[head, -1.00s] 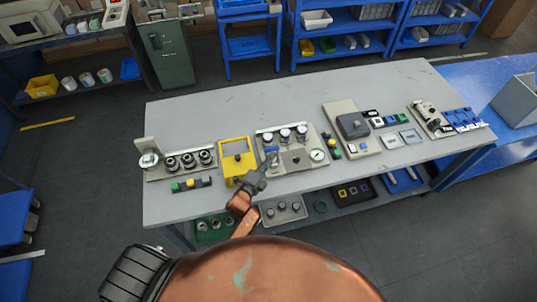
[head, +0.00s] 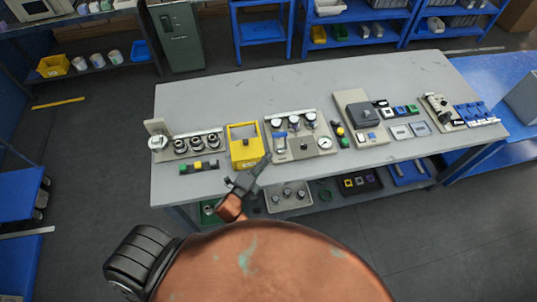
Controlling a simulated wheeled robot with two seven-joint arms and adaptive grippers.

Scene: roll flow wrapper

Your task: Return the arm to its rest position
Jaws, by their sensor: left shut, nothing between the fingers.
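My left gripper (head: 264,159) is dark grey, on a copper-coloured arm. It is shut and empty. It is over the front part of the grey table (head: 235,97), between the yellow frame (head: 244,158) and the beige panel with gauges (head: 302,148). Its tip is just in front of a small blue-topped part (head: 281,136) on the panel, and appears apart from it. My right gripper is not in view.
A beige rack with several dark round parts (head: 184,142) stands at the table's left. A dark grey box on a beige plate (head: 363,113) and blue parts (head: 475,113) stand to the right. Lower-shelf trays lie under the front edge. The table's back half is clear.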

